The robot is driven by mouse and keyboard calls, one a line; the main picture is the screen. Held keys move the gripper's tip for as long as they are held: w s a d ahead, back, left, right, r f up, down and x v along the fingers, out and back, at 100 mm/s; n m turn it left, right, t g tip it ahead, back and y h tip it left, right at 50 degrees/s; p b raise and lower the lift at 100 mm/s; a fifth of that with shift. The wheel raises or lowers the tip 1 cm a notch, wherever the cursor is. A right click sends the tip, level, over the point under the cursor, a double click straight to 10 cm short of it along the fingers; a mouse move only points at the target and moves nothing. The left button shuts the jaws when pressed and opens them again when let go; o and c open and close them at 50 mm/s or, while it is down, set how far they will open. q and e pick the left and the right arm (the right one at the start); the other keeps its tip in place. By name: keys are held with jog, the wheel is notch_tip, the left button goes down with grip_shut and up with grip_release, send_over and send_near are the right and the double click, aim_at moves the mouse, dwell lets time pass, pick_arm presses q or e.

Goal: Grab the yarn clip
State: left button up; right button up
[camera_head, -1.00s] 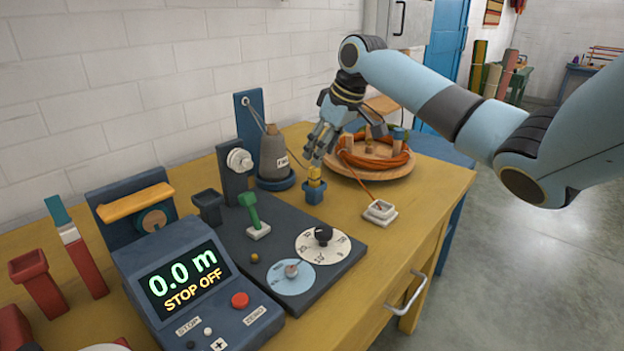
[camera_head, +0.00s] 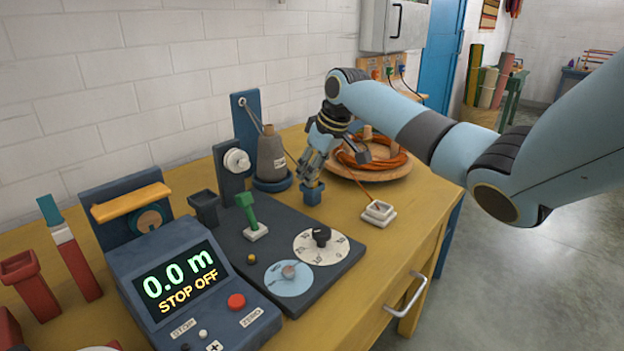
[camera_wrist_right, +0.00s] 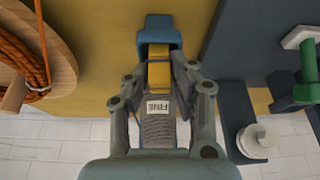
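The yarn clip appears to be the yellow piece (camera_wrist_right: 159,72) standing in a small blue holder (camera_head: 313,194) on the table. In the head view my right gripper (camera_head: 311,180) points down over this holder and hides most of the yellow piece. In the right wrist view the fingers of the right gripper (camera_wrist_right: 160,78) lie on either side of the yellow piece, very near it. I cannot tell whether they touch or squeeze it. The blue holder (camera_wrist_right: 159,32) shows just beyond it. My left gripper is not in view.
A grey yarn cone (camera_head: 271,155) stands close behind the holder on a blue base. A wooden tray (camera_head: 395,174) with orange cord is to the right. A dark board (camera_head: 265,225) with dials and a green lever lies in front. A display box reads 0.0 m, STOP OFF.

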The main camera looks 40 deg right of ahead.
jog(key=shift+c, duration=1.3)
